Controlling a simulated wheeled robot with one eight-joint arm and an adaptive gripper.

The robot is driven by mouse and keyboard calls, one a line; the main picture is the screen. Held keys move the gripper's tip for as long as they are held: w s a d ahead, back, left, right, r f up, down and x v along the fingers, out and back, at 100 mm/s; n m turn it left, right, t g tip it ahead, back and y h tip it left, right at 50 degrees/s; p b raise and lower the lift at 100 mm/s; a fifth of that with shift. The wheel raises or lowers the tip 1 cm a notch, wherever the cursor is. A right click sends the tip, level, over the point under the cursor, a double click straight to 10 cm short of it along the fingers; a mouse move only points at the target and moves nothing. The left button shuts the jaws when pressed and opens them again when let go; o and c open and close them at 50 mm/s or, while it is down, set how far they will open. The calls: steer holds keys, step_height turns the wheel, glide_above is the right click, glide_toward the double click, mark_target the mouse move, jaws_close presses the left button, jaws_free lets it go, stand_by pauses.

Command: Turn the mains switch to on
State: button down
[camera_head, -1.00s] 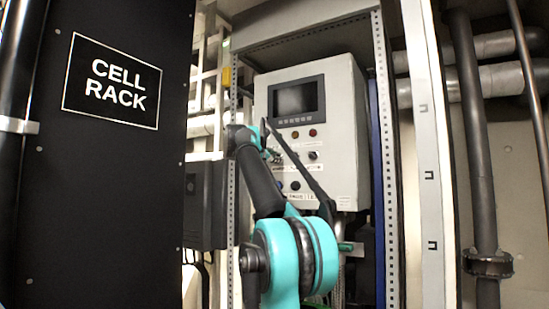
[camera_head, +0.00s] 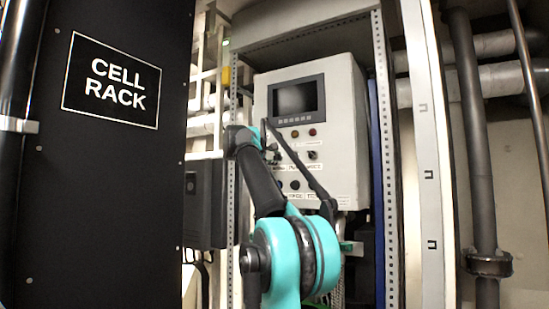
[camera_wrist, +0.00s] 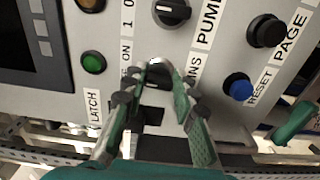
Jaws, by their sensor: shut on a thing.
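The mains switch (camera_wrist: 157,72) sits on the grey control panel (camera_wrist: 205,68), beside a partly covered label ending in "NS". An "ON 1 0" label is next to it. My gripper (camera_wrist: 159,80) is closed around the switch knob, with one finger on each side. The fingers hide much of the knob, so I cannot tell its exact angle. In the head view my arm reaches up to the control box (camera_head: 342,120) and hides most of the gripper.
The pump switch (camera_wrist: 171,12), a black knob (camera_wrist: 266,31), a blue reset button (camera_wrist: 237,87) and a green lamp (camera_wrist: 93,62) are close to my fingers. A screen (camera_head: 296,98) is above. The black cell rack (camera_head: 100,200) stands at left.

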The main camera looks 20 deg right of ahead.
steer(key=shift+f+m, duration=0.2)
steer(key=shift+m, duration=4)
steer(key=c, duration=1.2)
jaws_free()
steer(key=shift+a, duration=0.15)
steer(key=v, duration=1.1)
steer(key=shift+s+a, duration=0.25)
steer(key=shift+s, duration=0.05)
